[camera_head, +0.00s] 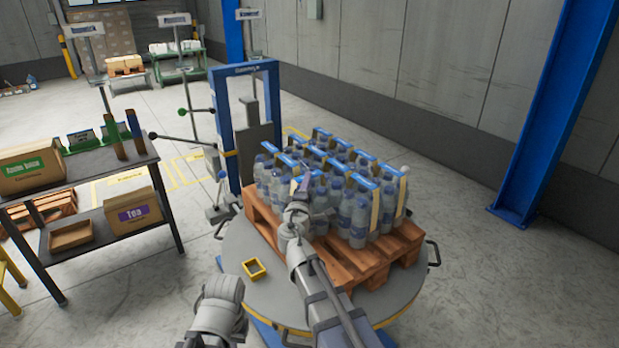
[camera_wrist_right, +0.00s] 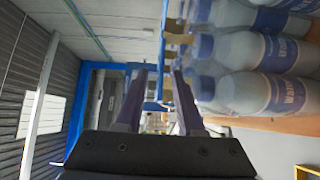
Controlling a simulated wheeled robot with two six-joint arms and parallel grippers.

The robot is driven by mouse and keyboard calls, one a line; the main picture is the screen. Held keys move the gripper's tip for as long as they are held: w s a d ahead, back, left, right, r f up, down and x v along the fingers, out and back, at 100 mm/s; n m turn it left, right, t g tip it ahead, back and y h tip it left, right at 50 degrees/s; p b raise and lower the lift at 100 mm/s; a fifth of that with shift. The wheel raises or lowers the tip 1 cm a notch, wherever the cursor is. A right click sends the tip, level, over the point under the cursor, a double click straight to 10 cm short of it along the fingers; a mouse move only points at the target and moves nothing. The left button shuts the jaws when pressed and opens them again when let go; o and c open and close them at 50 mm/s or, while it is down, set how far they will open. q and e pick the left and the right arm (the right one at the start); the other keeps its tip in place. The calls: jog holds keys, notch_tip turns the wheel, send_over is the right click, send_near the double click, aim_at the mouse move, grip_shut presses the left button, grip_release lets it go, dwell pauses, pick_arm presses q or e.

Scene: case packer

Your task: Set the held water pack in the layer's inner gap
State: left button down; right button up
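Packs of water bottles (camera_head: 360,214) stand upright in a close layer on a wooden pallet (camera_head: 358,262), with blue strips and tan straps over their tops. My right gripper (camera_head: 301,185) is at the near left side of the layer, at cap height; its arm hides some bottles. In the right wrist view, its two dark fingers (camera_wrist_right: 160,88) stand apart, with a blue strip (camera_wrist_right: 166,62) showing between them. Labelled bottles (camera_wrist_right: 262,92) lie close on the right of that view. I cannot make out a gap in the layer or a separately lifted pack. My left gripper is not seen.
A blue frame (camera_head: 229,125) stands behind. A dark shelf (camera_head: 87,172) with boxes is at left. A blue post (camera_head: 545,120) rises at right. The floor at right is clear.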

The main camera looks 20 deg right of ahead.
jog(key=v, duration=0.6)
jog(key=shift+s, duration=0.35)
jog(key=shift+f, duration=0.1)
jog(key=s+a+f+m+g+y, duration=0.1)
jog(key=s+a+f+m+g, duration=0.1)
jog(key=s+f+m+g, duration=1.05)
jog(key=s+a+f+n+g+y, duration=0.3)
jog(key=s+a+f, duration=0.6)
jog(key=s, duration=0.4)
jog(key=shift+a+g+y, duration=0.55)
jog(key=shift+g+y, duration=0.1)
jog(key=shift+y, duration=0.45)
jog(key=shift+w+d+f, duration=0.1)
